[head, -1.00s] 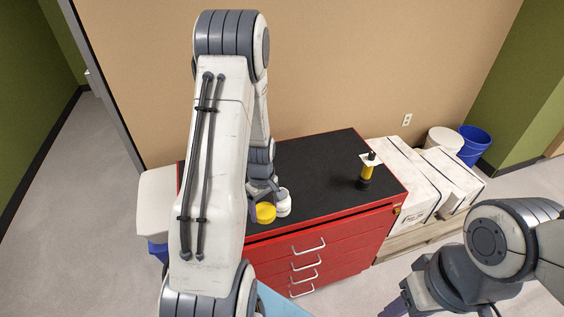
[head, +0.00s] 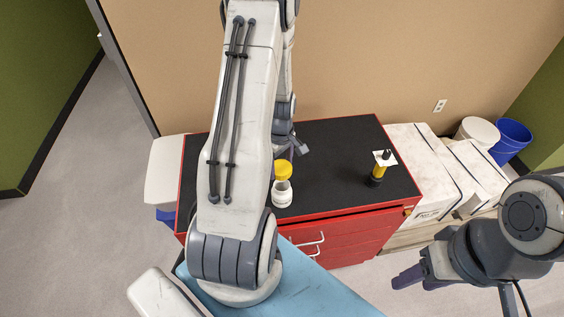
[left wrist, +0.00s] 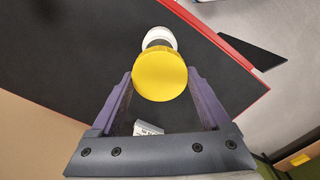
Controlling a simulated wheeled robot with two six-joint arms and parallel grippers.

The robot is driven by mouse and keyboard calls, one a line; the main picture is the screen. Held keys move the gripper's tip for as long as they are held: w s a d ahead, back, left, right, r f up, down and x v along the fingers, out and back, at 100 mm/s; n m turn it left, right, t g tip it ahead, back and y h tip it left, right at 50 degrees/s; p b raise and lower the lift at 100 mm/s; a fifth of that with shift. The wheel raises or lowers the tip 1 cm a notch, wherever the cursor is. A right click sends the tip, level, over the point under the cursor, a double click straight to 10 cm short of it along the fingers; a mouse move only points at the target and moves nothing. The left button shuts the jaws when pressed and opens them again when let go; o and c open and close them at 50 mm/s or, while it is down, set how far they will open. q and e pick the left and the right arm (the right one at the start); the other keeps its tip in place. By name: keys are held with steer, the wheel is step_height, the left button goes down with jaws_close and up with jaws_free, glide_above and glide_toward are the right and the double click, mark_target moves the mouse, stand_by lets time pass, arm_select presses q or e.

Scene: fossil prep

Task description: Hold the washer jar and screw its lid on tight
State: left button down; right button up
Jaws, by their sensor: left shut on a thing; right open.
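The jar (head: 282,193) is white and stands upright near the front edge of the black table top. The round yellow lid (head: 283,168) shows just above the jar in the head view. In the left wrist view the lid (left wrist: 160,77) sits between the fingertips and partly covers the white jar (left wrist: 160,37) beyond it. I cannot tell whether lid and jar touch. My left gripper (left wrist: 159,80) is shut on the lid; in the head view my arm partly hides it. My right gripper (head: 422,279) is open and empty, in front of the cabinet's right side, away from the jar.
The red cabinet (head: 352,240) has a black top (head: 335,150), mostly clear. A yellow and black bottle (head: 378,173) with a white card stands at its right. White boxes (head: 412,150) and a blue bin (head: 512,138) are further right. A small printed white item (left wrist: 148,128) shows behind the lid.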

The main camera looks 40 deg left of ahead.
arm_select(q)
steer(key=shift+d+f, duration=0.1)
steer(key=shift+d, duration=0.1)
steer(key=b, duration=0.4)
glide_above(281, 185)
step_height(281, 185, down, 4)
steer(key=shift+w+f, duration=0.1)
steer(key=shift+f, duration=0.75)
steer(key=shift+f, duration=0.1)
steer(key=shift+f+b, duration=0.9)
steer(key=shift+f, duration=0.05)
stand_by(1.0)
